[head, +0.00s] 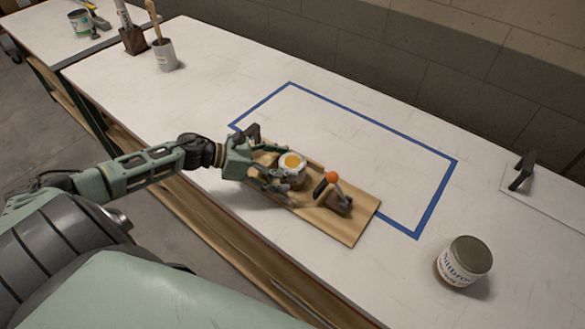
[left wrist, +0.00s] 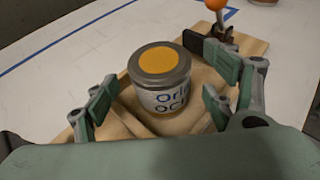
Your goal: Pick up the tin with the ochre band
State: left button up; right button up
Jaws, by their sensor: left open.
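The tin (head: 292,172) stands upright on a wooden board (head: 353,227) on the white bench. It has an ochre disc on its lid and dark lettering on a pale label, partly readable as "ochre". In the left wrist view the tin (left wrist: 162,80) stands between the fingers of my left gripper (left wrist: 160,97). The left gripper (head: 277,166) is open around the tin, with visible gaps to it on both sides in the left wrist view. The lower part of the tin is partly hidden in the head view. My right gripper is in neither view.
A small device with an orange ball (head: 332,177) stands on the board just right of the tin. Blue tape (head: 372,122) outlines a rectangle behind. A dark-lidded jar (head: 463,262) is at the right front. A brush pot (head: 164,54) stands far left. The taped area is mostly clear.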

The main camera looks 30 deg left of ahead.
aim_at(292, 166)
pick_arm(q)
jog(key=shift+p+x, duration=0.35)
jog(key=shift+x, duration=1.2)
jog(key=c, duration=1.4)
jog(key=shift+o, duration=0.2)
jog(key=shift+r, duration=0.1)
